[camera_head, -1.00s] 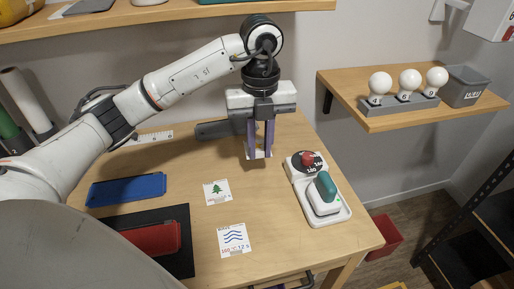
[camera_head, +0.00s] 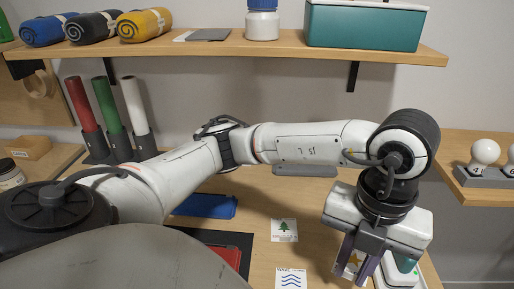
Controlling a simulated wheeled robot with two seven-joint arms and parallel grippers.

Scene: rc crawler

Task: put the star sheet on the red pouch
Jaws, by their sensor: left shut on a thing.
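The star sheet (camera_head: 352,265) is a small white card with a yellow star, seen only in part between my left gripper's fingers. My left gripper (camera_head: 356,268) is shut on it, at the lower right of the view, in front of the white device. The red pouch (camera_head: 230,258) lies on a black mat (camera_head: 243,240) at the lower middle, left of the gripper and apart from it. My own body hides much of the pouch and mat. My right gripper is not in view.
A tree sheet (camera_head: 284,230) and a wave sheet (camera_head: 291,279) lie on the table between pouch and gripper. A blue pouch (camera_head: 207,206) lies behind the mat. The white device (camera_head: 392,280) is partly hidden by the gripper. A shelf (camera_head: 270,47) spans the back wall.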

